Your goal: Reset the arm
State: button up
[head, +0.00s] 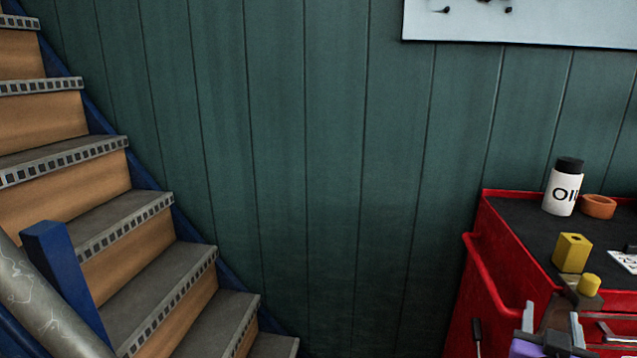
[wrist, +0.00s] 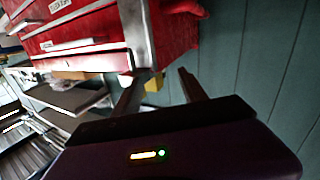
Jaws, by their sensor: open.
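My gripper (wrist: 158,80) shows in the wrist view with its two fingers spread apart. No object is held between them. Its dark purple body fills the bottom of that view. In the head view, a purple part of my arm's end shows at the lower right, in front of the red tool cart (head: 480,285); the rest of the arm is out of frame. The cart shows tilted at the upper left of the wrist view. A yellow block (wrist: 154,84) appears between the fingers there, beyond them.
Stairs (head: 150,265) rise at the left. A green panelled wall (head: 330,170) stands behind, with open space before it.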

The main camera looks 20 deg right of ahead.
jog(key=s+a+f+n+t+y+p, duration=0.1)
jog(key=s+a+f+n+t+y, duration=0.2)
jog(key=a, duration=0.4)
jog(key=s+a+f+n+y+p, duration=0.1)
jog(key=a+f+n+y, duration=0.2)
jog(key=a, duration=0.4)
jog(key=s+a+f+n+t+y, duration=0.2)
jog(key=a+f+y, duration=0.1)
jog(key=a+f, duration=0.3)
jog(key=s+a+r+n+y+p, duration=0.1)
jog(key=s+a+r+y, duration=0.1)
jog(key=s+a, duration=0.4)
jog(key=s+a+r+n+y+p, duration=0.1)
jog(key=s+a+r+y, duration=0.2)
jog(key=s+a, duration=0.4)
jog(key=s, duration=0.3)
jog(key=shift+s+y, duration=0.3)
jog(key=shift+y, duration=0.1)
jog(key=shift+r, duration=0.1)
